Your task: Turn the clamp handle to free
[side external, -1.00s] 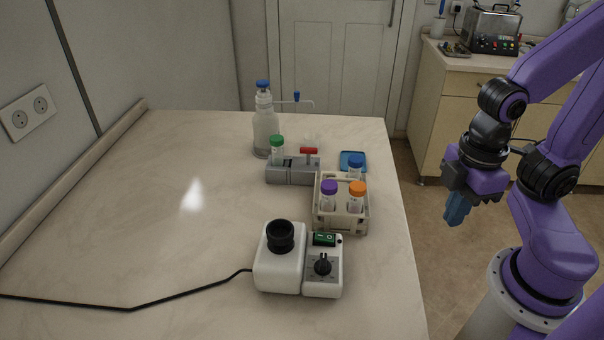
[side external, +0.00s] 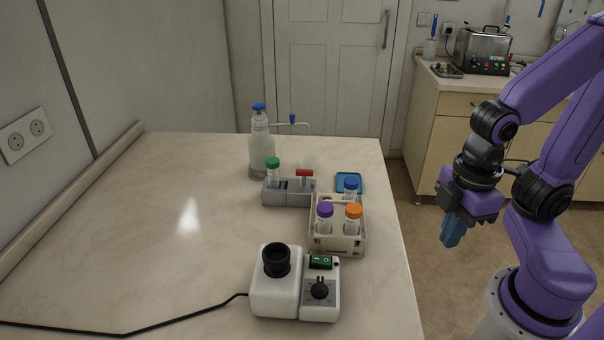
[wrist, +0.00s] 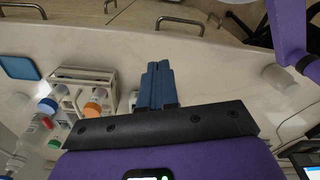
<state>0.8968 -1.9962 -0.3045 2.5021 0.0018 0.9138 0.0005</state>
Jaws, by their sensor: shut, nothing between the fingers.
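A green-capped tube (side external: 273,173) stands upright in the block's left end. My gripper (side external: 452,232) has blue fingers and hangs off the bench's right side, well to the right of the handle and apart from everything. In the wrist view its fingers (wrist: 157,84) are together and empty. I cannot clearly make out the handle in the wrist view.
A blue tray (side external: 349,181) and a blue-capped bottle (side external: 261,150) are nearby. A white device with a black knob (side external: 319,289) is nearest. The bench's left is mostly clear.

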